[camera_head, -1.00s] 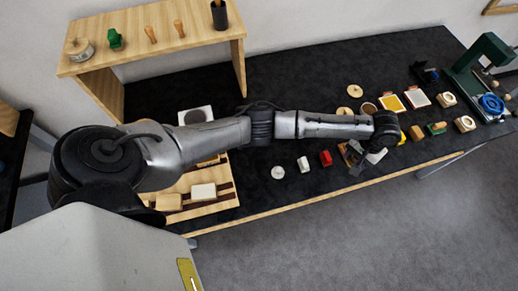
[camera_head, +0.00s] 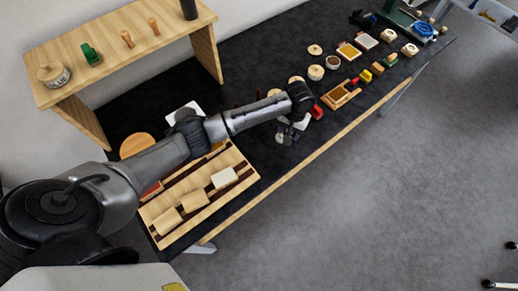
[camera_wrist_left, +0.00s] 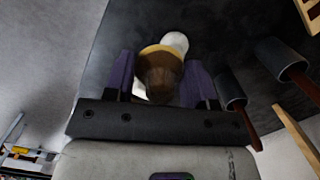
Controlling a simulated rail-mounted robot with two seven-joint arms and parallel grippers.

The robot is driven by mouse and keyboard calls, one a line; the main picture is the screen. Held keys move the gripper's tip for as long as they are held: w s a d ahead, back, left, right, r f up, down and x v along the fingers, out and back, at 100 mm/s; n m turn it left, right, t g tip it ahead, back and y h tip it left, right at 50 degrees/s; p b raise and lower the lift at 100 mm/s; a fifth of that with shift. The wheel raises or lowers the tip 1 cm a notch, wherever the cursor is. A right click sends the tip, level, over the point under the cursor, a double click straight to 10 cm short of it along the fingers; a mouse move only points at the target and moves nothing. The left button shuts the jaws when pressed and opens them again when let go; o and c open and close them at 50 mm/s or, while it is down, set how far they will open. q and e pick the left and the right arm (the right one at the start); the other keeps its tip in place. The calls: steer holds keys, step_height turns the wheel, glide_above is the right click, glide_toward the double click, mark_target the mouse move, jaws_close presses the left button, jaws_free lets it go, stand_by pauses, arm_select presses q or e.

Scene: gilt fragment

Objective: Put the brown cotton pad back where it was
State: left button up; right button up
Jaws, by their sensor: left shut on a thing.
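My left gripper (camera_wrist_left: 160,85) is shut on a brown, rounded thing with a tan rim (camera_wrist_left: 160,62), which appears to be the brown cotton pad. It sits between the two purple fingers, and its far side is hidden. In the head view my left gripper (camera_head: 287,132) hangs above the dark table near its front edge, to the right of the striped wooden rack (camera_head: 180,207). The pad cannot be made out there. On the rack lie a cream block (camera_head: 224,177) and two tan blocks (camera_head: 195,199). My right gripper is not in view.
A red block (camera_head: 317,111) and a small wooden tray (camera_head: 341,94) lie right of the gripper. White pieces lie close around the gripper. A wooden shelf (camera_head: 130,40) stands at the back left. The table between rack and gripper looks mostly clear.

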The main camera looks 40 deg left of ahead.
arm_select(q)
glide_above(261, 154)
step_height(261, 154, down, 6)
steer(key=shift+w+a+r+p, duration=0.1)
steer(key=shift+w+p, duration=0.05)
steer(key=shift+p, duration=0.3)
steer(key=shift+f, duration=2.05)
steer(key=shift+f, duration=0.15)
steer(key=o, duration=0.8)
